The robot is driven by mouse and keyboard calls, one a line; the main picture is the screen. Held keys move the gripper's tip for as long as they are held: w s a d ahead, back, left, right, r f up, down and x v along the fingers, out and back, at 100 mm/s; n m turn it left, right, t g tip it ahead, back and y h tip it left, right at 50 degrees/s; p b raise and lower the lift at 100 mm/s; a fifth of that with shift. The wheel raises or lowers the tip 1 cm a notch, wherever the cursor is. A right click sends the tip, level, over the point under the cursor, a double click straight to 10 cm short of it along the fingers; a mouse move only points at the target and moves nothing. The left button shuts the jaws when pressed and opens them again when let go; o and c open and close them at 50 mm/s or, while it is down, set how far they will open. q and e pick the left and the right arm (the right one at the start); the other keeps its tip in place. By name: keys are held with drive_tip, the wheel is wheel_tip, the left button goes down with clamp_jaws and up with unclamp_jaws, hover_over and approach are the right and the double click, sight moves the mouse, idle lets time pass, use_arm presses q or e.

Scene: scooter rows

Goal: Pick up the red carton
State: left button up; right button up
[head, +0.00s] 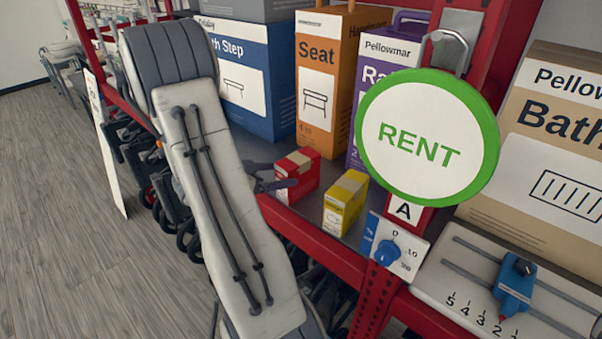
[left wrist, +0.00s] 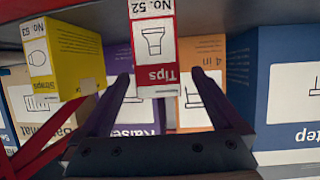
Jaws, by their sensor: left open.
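The red carton (head: 297,177) is a small box with a tan top strip, standing on the shelf near its front edge. My left gripper (head: 272,185) is open, just left of the red carton in the head view. In the left wrist view the two dark fingers (left wrist: 156,88) point toward the carton, which appears between and beyond their tips. I cannot tell whether they touch it. My right gripper is not in view.
A yellow carton (head: 345,201) stands right of the red one. Behind are larger blue (head: 245,75), orange (head: 325,80) and purple (head: 378,60) boxes. A round RENT sign (head: 427,138) hangs on the red post at right.

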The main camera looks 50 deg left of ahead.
sight(298, 171)
use_arm(q)
drive_tip(key=shift+d+x, duration=0.1)
drive_tip(key=shift+x, duration=0.5)
drive_tip(key=shift+d+x, duration=0.15)
drive_tip(key=shift+x, duration=0.5)
drive_tip(key=p+x, duration=0.2)
drive_tip(key=x, duration=0.2)
drive_tip(key=shift+w+f, duration=0.15)
drive_tip(key=shift+w, duration=0.25)
drive_tip(key=shift+w+f, duration=0.15)
drive_tip(key=shift+w, duration=0.1)
drive_tip(key=shift+a, duration=0.1)
clamp_jaws()
